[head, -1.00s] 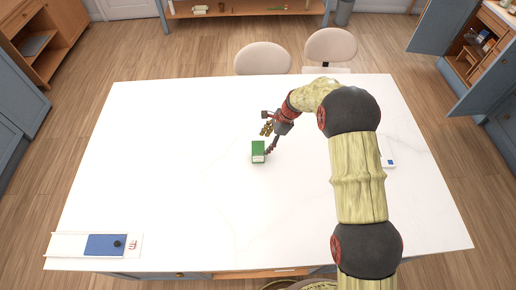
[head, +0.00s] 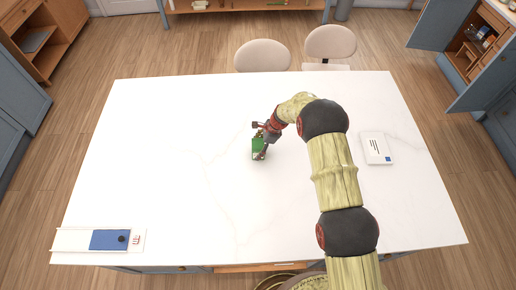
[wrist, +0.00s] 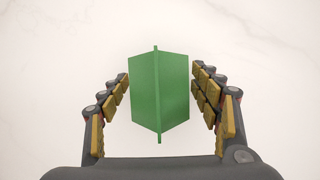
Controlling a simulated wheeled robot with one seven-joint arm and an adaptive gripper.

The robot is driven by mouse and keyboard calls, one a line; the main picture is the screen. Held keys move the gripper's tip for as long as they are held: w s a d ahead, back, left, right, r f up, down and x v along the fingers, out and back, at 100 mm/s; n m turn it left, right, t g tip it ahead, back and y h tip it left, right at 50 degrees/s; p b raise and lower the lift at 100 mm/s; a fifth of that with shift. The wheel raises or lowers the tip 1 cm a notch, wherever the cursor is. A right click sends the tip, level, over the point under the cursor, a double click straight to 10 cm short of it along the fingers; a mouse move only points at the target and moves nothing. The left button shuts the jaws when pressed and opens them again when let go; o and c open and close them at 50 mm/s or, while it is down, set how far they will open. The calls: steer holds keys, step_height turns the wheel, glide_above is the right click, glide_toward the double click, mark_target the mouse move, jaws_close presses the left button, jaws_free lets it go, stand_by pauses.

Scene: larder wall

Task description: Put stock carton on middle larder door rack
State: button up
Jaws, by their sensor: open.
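In the wrist view my gripper (wrist: 160,95) shows a gap between each finger and the carton. In the head view the fingers partly hide the carton. An open larder cupboard (head: 478,45) stands at the far right; its door racks cannot be made out clearly.
The white table (head: 180,130) is mostly clear. A white card (head: 377,148) lies at its right, and a blue and white sliding-lid box (head: 105,240) at the front left. Two chairs (head: 262,56) stand behind the table. Wooden floor lies around it.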

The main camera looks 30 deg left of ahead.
steer(key=c, duration=0.3)
steer(key=c, duration=1.3)
jaws_close()
steer(key=shift+r, duration=0.1)
